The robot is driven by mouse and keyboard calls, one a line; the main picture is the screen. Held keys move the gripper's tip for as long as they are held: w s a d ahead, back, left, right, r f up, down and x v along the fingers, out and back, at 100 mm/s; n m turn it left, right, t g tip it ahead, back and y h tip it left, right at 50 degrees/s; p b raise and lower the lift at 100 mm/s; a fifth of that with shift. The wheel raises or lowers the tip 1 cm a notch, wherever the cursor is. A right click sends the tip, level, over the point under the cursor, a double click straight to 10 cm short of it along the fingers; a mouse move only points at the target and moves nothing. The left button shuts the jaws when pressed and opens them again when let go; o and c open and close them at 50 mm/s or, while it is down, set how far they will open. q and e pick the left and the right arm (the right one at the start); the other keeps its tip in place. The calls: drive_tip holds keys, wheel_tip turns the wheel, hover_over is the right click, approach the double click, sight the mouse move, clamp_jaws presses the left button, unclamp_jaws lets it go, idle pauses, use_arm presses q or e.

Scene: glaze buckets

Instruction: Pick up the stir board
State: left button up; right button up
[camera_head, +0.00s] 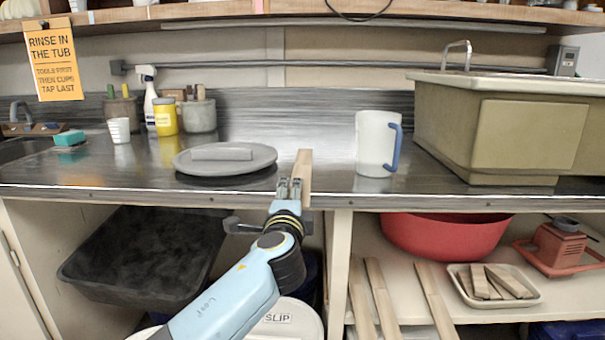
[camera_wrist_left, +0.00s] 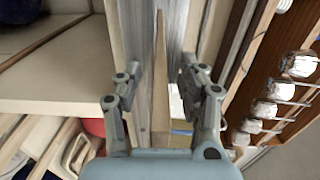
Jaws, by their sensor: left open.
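The stir board (camera_head: 304,178) is a pale wooden strip at the front edge of the steel counter, jutting a little past the edge. In the left wrist view the stir board (camera_wrist_left: 160,95) runs between the two fingers, with gaps showing beside it. My left gripper (camera_head: 289,187) is open at the counter's front edge, right by the board's near end. Its fingers also show in the left wrist view (camera_wrist_left: 161,75), one on each side of the board. Whether either finger touches it is hard to tell. My right gripper is not in view.
A grey round lid (camera_head: 225,166) lies left of the board. A white pitcher with a blue handle (camera_head: 377,142) stands to its right. A large beige tub (camera_head: 500,128) fills the right. Below are a red basin (camera_head: 440,235) and leaning wooden strips (camera_head: 382,300).

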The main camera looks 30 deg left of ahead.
use_arm(q)
clamp_jaws()
idle(0.5)
